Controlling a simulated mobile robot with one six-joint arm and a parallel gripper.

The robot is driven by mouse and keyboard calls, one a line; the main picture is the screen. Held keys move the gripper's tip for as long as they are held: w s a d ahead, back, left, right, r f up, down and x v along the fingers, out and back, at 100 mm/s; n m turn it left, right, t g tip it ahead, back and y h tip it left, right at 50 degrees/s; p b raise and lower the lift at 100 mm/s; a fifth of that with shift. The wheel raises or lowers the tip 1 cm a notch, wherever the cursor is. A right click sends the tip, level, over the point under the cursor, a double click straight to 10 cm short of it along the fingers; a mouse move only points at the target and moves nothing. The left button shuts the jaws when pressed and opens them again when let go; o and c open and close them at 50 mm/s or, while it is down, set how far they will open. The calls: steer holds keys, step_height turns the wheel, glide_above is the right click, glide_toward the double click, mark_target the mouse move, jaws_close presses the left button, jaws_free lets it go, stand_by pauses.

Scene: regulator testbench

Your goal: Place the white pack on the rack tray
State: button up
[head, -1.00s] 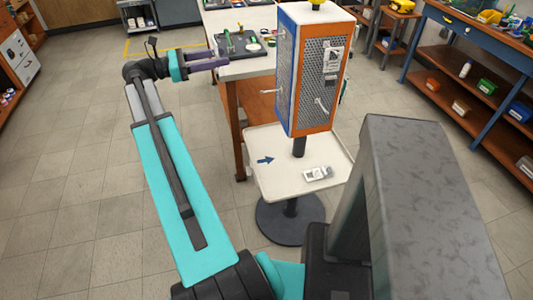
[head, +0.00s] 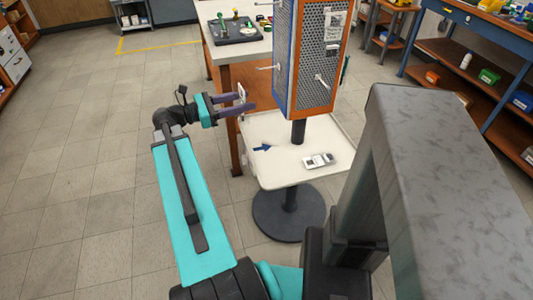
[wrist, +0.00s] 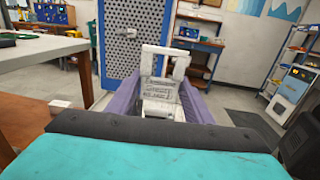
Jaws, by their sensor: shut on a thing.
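My gripper (head: 242,101), with purple fingers, is shut on a white pack (wrist: 158,97) that stands up between the fingers in the wrist view. In the head view only a small part of the held pack (head: 241,90) shows at the fingertips. The white rack tray (head: 275,172) sits low on the rack's post, to the right of and below my gripper. Another white pack (head: 319,160) lies flat on the tray's right part.
The orange and blue rack (head: 305,60) with perforated sides and pegs stands above the tray; its perforated panel (wrist: 130,45) also faces the wrist view. A white-topped table (head: 238,48) is just behind my gripper. Floor to the left is clear.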

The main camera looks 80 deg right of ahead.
steer(key=s+a+f+b, duration=0.1)
steer(key=s+f+b, duration=0.1)
steer(key=f+b, duration=0.2)
steer(key=s+a+f+y+b, duration=0.1)
steer(key=s+f+b, duration=0.2)
steer(key=f, duration=0.6)
steer(key=s+a+f+m+b, duration=0.1)
steer(key=s+f+b, duration=0.2)
steer(key=f, duration=0.3)
steer(key=shift+f+g+b, duration=0.2)
steer(key=shift+g+b, duration=0.2)
steer(key=shift+b, duration=0.4)
steer(key=shift+w+d+f+b, duration=0.1)
steer(key=shift+d+f+b, duration=0.1)
steer(key=shift+b, duration=0.7)
steer(key=shift+d+f+b, duration=0.1)
steer(key=shift+d+b, duration=0.15)
steer(key=shift+b, duration=0.8)
steer(key=d+b, duration=0.1)
steer(key=b, duration=0.6)
steer(key=shift+w+d, duration=0.1)
steer(key=shift+d, duration=0.15)
steer(key=w+d+b, duration=0.1)
steer(key=d+b, duration=0.2)
steer(key=d, duration=0.9)
steer(key=shift+w+d+f+b, duration=0.2)
steer(key=shift+w+f+b, duration=0.1)
steer(key=shift+f, duration=0.1)
